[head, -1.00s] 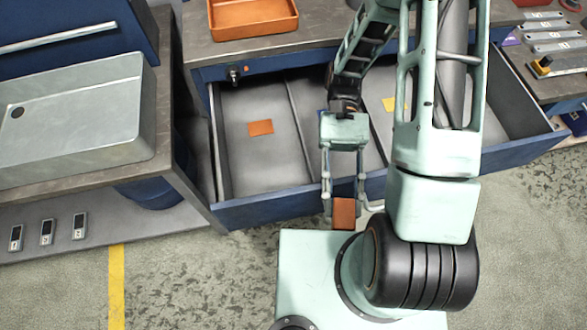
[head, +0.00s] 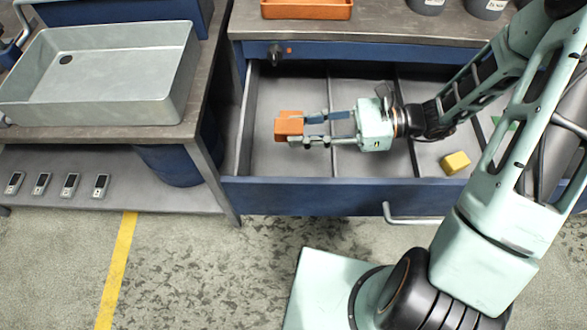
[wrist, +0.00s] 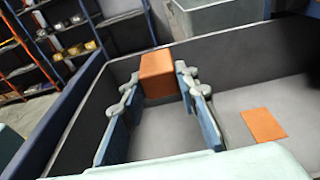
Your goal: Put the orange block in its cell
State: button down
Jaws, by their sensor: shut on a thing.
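The orange block (head: 289,126) is held at the fingertips of my gripper (head: 304,128), above the left cell of the open drawer (head: 300,196). The gripper points left in the head view, and its jaws are shut on the block. The block also shows between the fingers in the wrist view (wrist: 158,74). A flat orange patch (wrist: 264,125) lies on a cell floor, to the right of the block in the wrist view. In the head view this patch is not visible. The block appears raised above the floor; its exact height is unclear.
Dividers split the drawer into cells. A yellow block (head: 455,162) lies in a cell to the right. An orange tray (head: 306,9) stands on the worktop behind. A grey sink (head: 100,75) is at left. The drawer's front handle (head: 412,218) sticks out.

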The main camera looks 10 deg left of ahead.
aim_at(302, 164)
notch_tip(302, 164, down, 10)
jog(key=shift+w+f+b, duration=0.1)
jog(key=shift+f+b, duration=0.1)
jog(key=shift+b, duration=0.1)
dwell(0.4)
